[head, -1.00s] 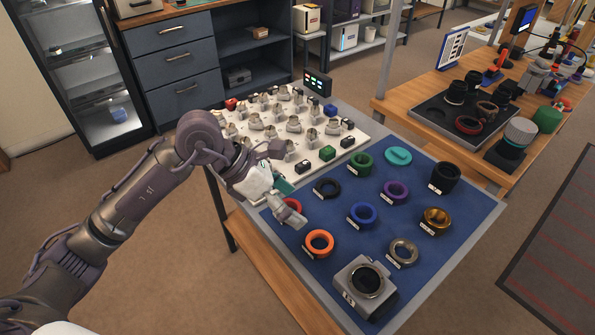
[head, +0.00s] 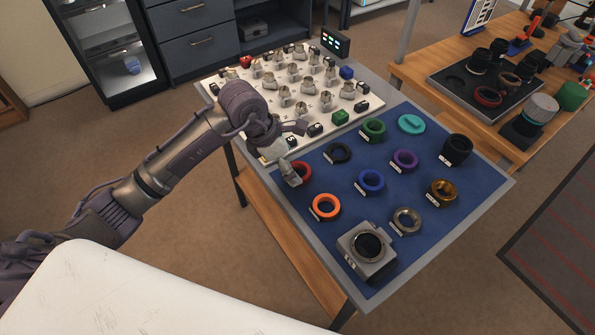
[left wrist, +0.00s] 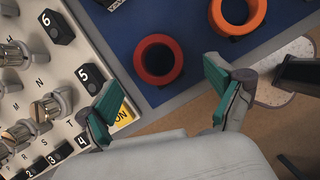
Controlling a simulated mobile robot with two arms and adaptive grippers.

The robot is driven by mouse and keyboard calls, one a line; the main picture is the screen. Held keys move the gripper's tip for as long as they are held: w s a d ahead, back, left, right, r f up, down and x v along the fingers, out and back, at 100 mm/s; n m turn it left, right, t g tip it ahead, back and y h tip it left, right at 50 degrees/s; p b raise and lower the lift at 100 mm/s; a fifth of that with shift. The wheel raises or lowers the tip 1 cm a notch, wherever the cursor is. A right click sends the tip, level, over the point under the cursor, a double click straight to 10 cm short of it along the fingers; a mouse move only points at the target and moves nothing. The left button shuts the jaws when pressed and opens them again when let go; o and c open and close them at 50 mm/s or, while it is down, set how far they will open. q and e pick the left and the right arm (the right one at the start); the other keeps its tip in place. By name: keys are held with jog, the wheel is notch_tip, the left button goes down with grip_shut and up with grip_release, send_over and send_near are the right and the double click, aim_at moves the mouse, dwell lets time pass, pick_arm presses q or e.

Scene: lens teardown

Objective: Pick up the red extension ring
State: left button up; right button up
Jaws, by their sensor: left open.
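The red extension ring (head: 307,170) lies on the blue mat (head: 330,233), near its left edge. My left gripper (head: 288,170) is beside it in the head view and hides part of the ring. In the left wrist view, the red ring (left wrist: 158,80) lies flat, roughly between the two fingertips and a little ahead of them. My left gripper (left wrist: 165,78) is open and empty, with teal pads on both fingers. I cannot tell its exact height above the mat. My right gripper is not in view.
An orange ring (head: 313,208) lies close to the red one, and a black ring (head: 329,156) behind it. Blue, purple, green and other rings and a grey camera body (head: 352,249) share the mat. A white board (head: 213,92) with knobs adjoins the mat's far left side.

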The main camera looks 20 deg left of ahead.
aim_at(296, 170)
pick_arm(q)
jog(key=x, duration=0.3)
jog(key=shift+w+d+f, duration=0.15)
jog(key=shift+f, duration=0.05)
jog(key=shift+c, duration=0.2)
jog(key=c, duration=1.2)
jog(key=shift+r, duration=0.1)
jog(key=shift+c, duration=0.2)
